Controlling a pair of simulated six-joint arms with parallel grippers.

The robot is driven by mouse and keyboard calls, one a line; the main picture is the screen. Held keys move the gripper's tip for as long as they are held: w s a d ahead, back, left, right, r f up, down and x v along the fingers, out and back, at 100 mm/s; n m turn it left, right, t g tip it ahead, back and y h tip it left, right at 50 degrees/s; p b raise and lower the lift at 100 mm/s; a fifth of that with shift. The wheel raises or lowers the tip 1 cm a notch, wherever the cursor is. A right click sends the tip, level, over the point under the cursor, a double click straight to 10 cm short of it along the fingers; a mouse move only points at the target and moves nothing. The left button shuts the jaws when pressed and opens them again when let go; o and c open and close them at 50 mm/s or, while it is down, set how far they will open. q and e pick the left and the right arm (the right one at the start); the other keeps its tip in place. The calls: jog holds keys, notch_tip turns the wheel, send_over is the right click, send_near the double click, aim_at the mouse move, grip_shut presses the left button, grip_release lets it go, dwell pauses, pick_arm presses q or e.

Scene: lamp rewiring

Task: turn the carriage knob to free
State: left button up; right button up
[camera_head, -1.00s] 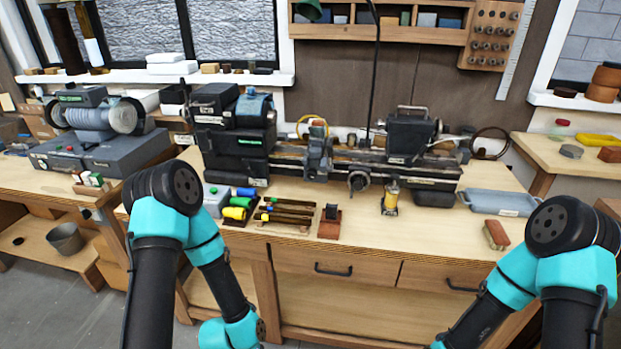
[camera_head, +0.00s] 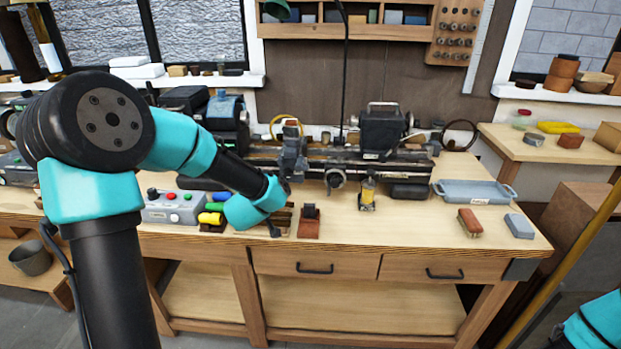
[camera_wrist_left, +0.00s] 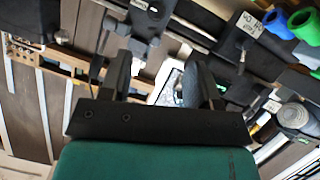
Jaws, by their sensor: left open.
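The lathe carriage (camera_head: 293,160) stands on the lathe bed at the middle of the bench in the head view. A round knob or handwheel (camera_head: 335,180) shows on the lathe front, right of the carriage. I cannot read its setting. My left arm reaches across the bench from the left, its wrist near the carriage's lower left. My left gripper (camera_wrist_left: 160,80) is open in the left wrist view, with nothing clearly held. A dark fitting with a metal shaft (camera_wrist_left: 132,38) shows beyond the fingers; I cannot tell which lathe part it is. My right gripper is out of view.
An amber oiler (camera_head: 367,194) and a block on a wooden base (camera_head: 309,222) stand in front of the lathe. A blue-grey tray (camera_head: 474,193) and a brick-red block (camera_head: 470,222) are right.

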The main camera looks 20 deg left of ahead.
pick_arm(q)
jog(key=shift+w+r, duration=0.15)
jog(key=shift+r, duration=0.45)
jog(key=shift+a, duration=0.1)
send_near(287, 177)
jog(key=x, duration=0.8)
jog(key=shift+w+a+f, duration=0.1)
jog(key=shift+w+f, duration=0.1)
jog(key=shift+w, duration=0.1)
jog(key=c, duration=0.9)
